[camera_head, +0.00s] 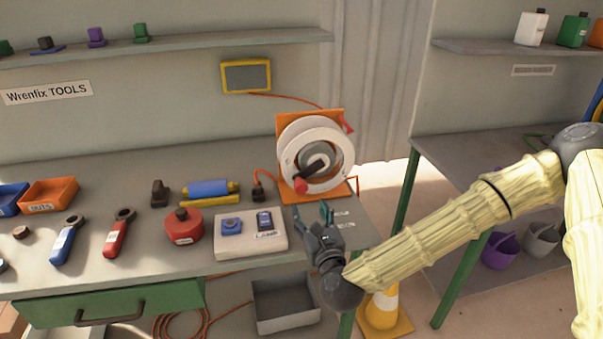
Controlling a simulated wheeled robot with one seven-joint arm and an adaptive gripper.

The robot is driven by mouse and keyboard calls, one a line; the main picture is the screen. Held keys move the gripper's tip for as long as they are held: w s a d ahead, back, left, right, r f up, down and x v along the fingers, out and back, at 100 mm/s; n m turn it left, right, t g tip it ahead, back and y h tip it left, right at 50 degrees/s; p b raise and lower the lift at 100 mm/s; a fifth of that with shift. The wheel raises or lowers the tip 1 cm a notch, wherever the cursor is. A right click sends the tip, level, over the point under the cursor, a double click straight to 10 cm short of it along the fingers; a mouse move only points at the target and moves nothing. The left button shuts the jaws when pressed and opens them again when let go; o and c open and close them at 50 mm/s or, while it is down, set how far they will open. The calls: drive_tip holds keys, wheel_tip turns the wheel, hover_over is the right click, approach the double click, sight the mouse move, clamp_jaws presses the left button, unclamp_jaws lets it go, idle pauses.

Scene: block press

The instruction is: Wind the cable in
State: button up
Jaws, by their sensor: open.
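A cable reel (330,158) with a pale round drum stands on an orange frame (284,124) at the right end of the workbench. A dark crank with a red knob (300,185) is on the drum's face, the knob at lower left. An orange cable (266,172) runs from the reel's left side to a dark plug (258,190) on the bench. My gripper (312,213) is open and empty, just below the knob near the bench's front edge. It appears apart from the knob; the exact depth gap is hard to tell.
A white board (250,246) with two blue devices lies left of my gripper. A red round container (184,227) and hand tools stand further left. A grey bin (286,305) and an orange-based cone (382,312) are on the floor below.

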sight(302, 190)
drive_tip(key=shift+d+r+n+p, duration=0.2)
drive_tip(key=shift+n+p, duration=0.1)
drive_tip(key=shift+p, duration=0.1)
drive_tip(key=shift+w, duration=0.25)
drive_tip(key=p+x, duration=0.3)
drive_tip(key=x, duration=0.7)
drive_tip(key=shift+w+a+f, duration=0.1)
drive_tip(key=shift+c, duration=0.5)
clamp_jaws()
